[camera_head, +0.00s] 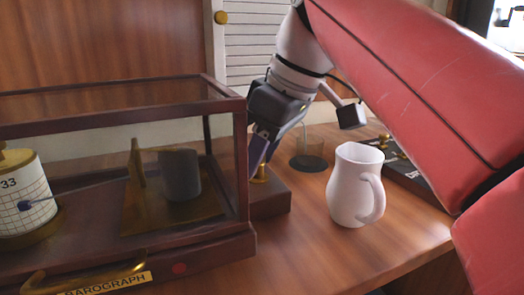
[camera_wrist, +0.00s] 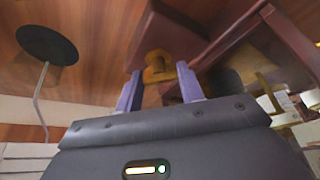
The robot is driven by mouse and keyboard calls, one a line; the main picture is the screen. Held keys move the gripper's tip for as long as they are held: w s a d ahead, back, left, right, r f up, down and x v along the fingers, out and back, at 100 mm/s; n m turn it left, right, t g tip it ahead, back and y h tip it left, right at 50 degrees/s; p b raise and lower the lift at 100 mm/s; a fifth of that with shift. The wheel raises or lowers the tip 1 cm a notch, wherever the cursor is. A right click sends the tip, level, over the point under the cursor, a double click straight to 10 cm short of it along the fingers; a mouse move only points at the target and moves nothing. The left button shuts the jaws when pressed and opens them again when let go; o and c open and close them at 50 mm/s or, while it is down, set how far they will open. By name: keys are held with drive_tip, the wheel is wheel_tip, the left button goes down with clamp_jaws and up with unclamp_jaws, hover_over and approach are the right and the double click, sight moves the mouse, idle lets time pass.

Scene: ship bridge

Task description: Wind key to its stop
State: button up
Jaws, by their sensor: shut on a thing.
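The brass key (camera_head: 261,172) stands on a small dark-red wooden block (camera_head: 272,203) at the right end of the barograph case. My gripper (camera_head: 257,160) reaches down over the block from behind, with its jaws on the key. In the wrist view the brass key (camera_wrist: 157,62) shows between the two purple fingers of my gripper (camera_wrist: 160,88). Its top shows just past the fingertips. The fingers hide part of the key, so how far it is turned cannot be told.
The glazed barograph case (camera_head: 243,170) fills the left, with a chart drum (camera_head: 22,195) inside. A white mug (camera_head: 349,190) stands right of the block. A round black base (camera_head: 308,163) lies behind. A dark box with brass fittings (camera_head: 412,180) is at right. The front right tabletop is clear.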

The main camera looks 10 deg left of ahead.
drive_tip(key=shift+m+t, duration=0.4)
drive_tip(key=shift+m, duration=0.7)
drive_tip(key=o, duration=1)
drive_tip(key=p+v, duration=0.2)
drive_tip(key=v, duration=0.5)
drive_tip(key=shift+r, duration=0.4)
drive_tip(key=shift+s, duration=0.1)
